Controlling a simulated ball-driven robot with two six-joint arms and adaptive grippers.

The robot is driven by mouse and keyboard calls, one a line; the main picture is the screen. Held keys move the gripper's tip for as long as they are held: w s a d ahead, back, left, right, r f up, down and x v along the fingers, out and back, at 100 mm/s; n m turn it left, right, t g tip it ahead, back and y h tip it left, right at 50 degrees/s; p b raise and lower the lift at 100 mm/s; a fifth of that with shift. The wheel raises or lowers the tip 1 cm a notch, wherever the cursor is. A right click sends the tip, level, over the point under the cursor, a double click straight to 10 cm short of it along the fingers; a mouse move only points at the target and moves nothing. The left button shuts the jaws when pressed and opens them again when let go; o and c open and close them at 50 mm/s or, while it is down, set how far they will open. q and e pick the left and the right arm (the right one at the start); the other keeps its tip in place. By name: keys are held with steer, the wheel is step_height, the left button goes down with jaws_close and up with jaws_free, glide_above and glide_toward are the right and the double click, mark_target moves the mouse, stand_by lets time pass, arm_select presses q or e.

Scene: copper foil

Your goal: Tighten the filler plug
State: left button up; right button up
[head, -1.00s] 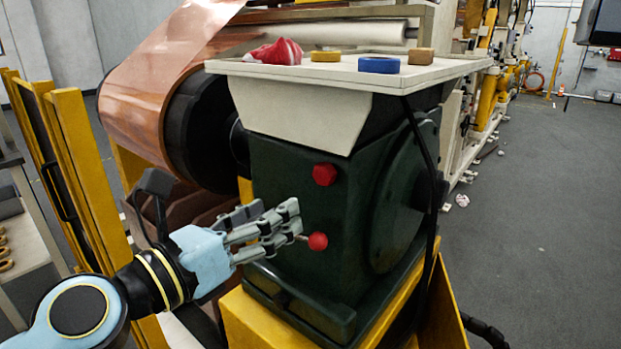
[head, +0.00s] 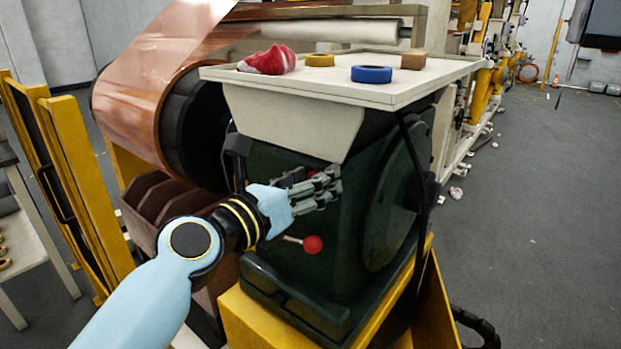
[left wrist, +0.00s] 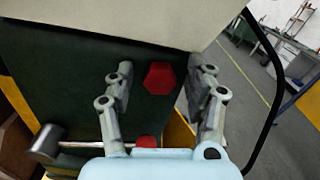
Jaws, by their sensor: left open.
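The filler plug (head: 315,173) is a red cap on the front face of the dark green gearbox (head: 270,232). In the head view it is mostly hidden behind my left gripper (head: 328,184). In the left wrist view the plug (left wrist: 160,78) shows as a red hexagon between the two spread sides of my gripper (left wrist: 163,68). The fingers are open and point at the face around the plug; I cannot tell whether they touch it. My right gripper is not in view.
A red ball knob (head: 313,244) on a thin rod sticks out just below my gripper. A white tray (head: 400,92) overhangs above, holding a red-and-white cloth (head: 268,60), a blue tape roll (head: 371,74) and other items. Floor at the right is mostly clear.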

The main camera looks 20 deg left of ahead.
arm_select(q)
jaws_close()
stand_by(0.4)
steer(key=shift+m, duration=0.3)
